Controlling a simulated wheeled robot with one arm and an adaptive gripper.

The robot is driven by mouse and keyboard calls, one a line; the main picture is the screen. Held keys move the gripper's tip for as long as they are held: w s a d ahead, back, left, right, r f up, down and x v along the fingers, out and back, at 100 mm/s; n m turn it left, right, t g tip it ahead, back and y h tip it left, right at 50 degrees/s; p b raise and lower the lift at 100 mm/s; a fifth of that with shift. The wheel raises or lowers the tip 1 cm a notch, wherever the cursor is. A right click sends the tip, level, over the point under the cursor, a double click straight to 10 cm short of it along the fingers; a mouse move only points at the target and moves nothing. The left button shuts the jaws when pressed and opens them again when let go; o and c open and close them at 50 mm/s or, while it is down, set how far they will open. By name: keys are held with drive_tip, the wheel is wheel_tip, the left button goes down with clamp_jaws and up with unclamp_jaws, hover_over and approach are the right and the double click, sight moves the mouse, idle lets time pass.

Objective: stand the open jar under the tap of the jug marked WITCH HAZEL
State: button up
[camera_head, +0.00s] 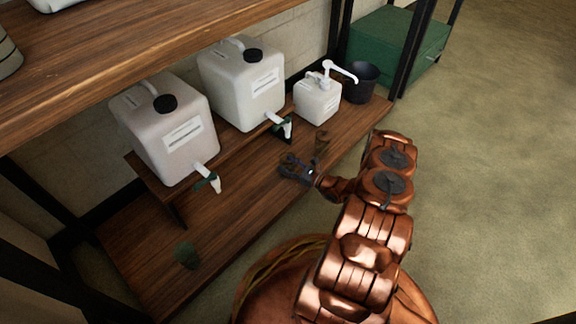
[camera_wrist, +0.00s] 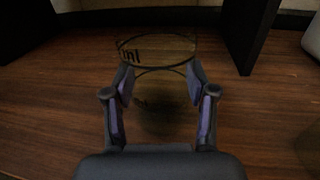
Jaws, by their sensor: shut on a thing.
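Two white jugs with dark caps stand on a raised plank, the left jug (camera_head: 165,130) and the right jug (camera_head: 242,85). Each has a label too small to read, so I cannot tell which is WITCH HAZEL. The left tap (camera_head: 208,180) and right tap (camera_head: 281,125) stick out in front. My gripper (camera_head: 296,167) is in front of and below the right tap; it also shows in the wrist view (camera_wrist: 160,100). It is shut around a see-through, open-topped jar (camera_wrist: 160,85) with dark lettering. I cannot tell whether the jar touches the board.
An amber glass vessel (camera_head: 321,145) stands close to the right of my gripper. A small green vessel (camera_head: 187,255) is at lower left. A white pump bottle (camera_head: 317,98) and black pot (camera_head: 360,82) stand at right. The lower board (camera_head: 225,225) is clear between the green vessel and my gripper.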

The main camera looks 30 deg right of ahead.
drive_tip(key=o, duration=1.4)
drive_tip(key=shift+f, duration=0.1)
drive_tip(key=shift+s+d+r+p, duration=0.2)
drive_tip(key=shift+s+r+p, duration=0.1)
drive_tip(key=shift+s, duration=0.1)
drive_tip(key=p+v, duration=0.2)
drive_tip(key=v, duration=0.3)
drive_tip(key=p+v, duration=0.2)
drive_tip(key=v, duration=0.4)
drive_tip(key=shift+s+f+p, duration=0.1)
drive_tip(key=shift+f+p, duration=0.15)
drive_tip(key=shift+p, duration=0.05)
